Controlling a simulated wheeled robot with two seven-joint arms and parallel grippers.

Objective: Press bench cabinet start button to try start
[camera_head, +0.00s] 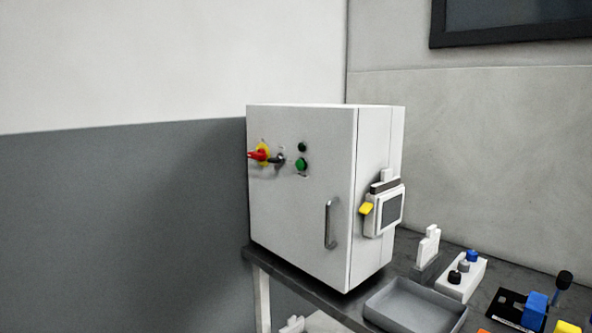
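The bench cabinet (300,225) is a pale grey box standing at the left end of a dark bench. A green button (301,164) is on the upper part of its front face, with a smaller dark round fitting (302,147) just above it. To their left are a red handle on a yellow plate (261,154) and a dark selector knob (278,159). A vertical bar handle (331,223) is at the front face's right side. Neither of my grippers shows in the head view.
A panel with a grey screen (392,210) and a yellow part hangs on the cabinet's right side. A grey tray (415,305), a white button box (461,278) and a blue block (535,311) are on the bench to the right. Space before the cabinet front looks clear.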

